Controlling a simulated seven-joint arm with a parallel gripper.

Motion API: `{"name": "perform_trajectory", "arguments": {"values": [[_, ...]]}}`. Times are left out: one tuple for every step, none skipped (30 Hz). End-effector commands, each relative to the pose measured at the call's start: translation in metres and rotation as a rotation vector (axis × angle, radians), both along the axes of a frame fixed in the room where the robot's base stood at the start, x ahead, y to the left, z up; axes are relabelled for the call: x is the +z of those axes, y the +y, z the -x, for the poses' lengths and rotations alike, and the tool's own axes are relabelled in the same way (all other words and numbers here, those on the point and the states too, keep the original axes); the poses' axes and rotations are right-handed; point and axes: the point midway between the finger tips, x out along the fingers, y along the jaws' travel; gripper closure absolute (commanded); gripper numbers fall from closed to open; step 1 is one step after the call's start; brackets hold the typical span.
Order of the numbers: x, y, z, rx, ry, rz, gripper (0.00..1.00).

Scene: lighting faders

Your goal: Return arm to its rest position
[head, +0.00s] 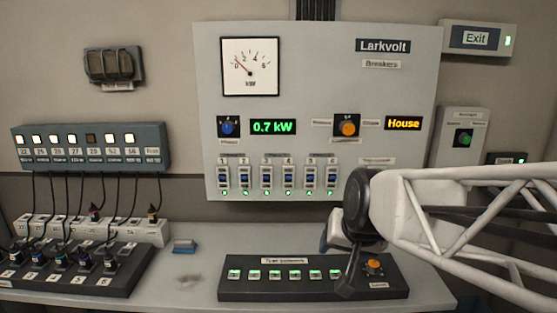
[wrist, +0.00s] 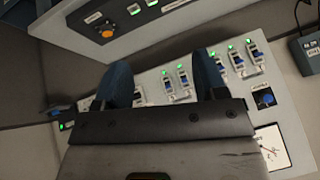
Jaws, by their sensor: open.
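My arm enters from the right in the head view, with a white lattice link and a dark joint. My gripper (head: 346,284) hangs in front of the right part of the low black console, with its far side partly hidden. In the wrist view, the two blue-grey fingers of my gripper (wrist: 163,76) stand apart with nothing between them. The Larkvolt breaker panel (head: 320,70) is on the wall behind, and its row of breaker switches (head: 267,177) shows green lights. Several of these breakers (wrist: 184,80) also show in the wrist view, partly covered by the fingers.
The black console (head: 235,290) has several green-lit buttons and an orange knob (head: 373,266) close to my gripper. A blue block (head: 185,246) lies on the counter. Plugs and cables crowd the left, below a socket unit (head: 20,160). Counter left of the console is mostly clear.

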Motion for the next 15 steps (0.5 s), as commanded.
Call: {"name": "perform_trajectory", "arguments": {"values": [[-0.008,-0.012,0.024,0.014,0.043,0.034,0.35],[-0.012,-0.018,0.037,0.025,0.07,0.053,0.35],[-0.019,-0.026,0.054,0.04,0.107,0.08,0.35],[-0.023,-0.031,0.066,0.048,0.134,0.096,0.35],[-0.027,-0.036,0.077,0.058,0.158,0.112,0.35],[-0.032,-0.041,0.091,0.069,0.189,0.132,0.35],[-0.036,-0.045,0.1,0.076,0.211,0.143,0.35],[-0.039,-0.049,0.108,0.083,0.229,0.157,0.35],[-0.042,-0.052,0.118,0.091,0.251,0.168,0.35],[-0.045,-0.054,0.125,0.095,0.267,0.176,0.35],[-0.046,-0.056,0.13,0.098,0.278,0.183,0.35],[-0.048,-0.059,0.135,0.104,0.291,0.191,0.35],[-0.049,-0.06,0.138,0.106,0.299,0.194,0.35],[-0.05,-0.06,0.141,0.108,0.305,0.197,0.35],[-0.051,-0.061,0.143,0.11,0.31,0.2,0.35]]}}
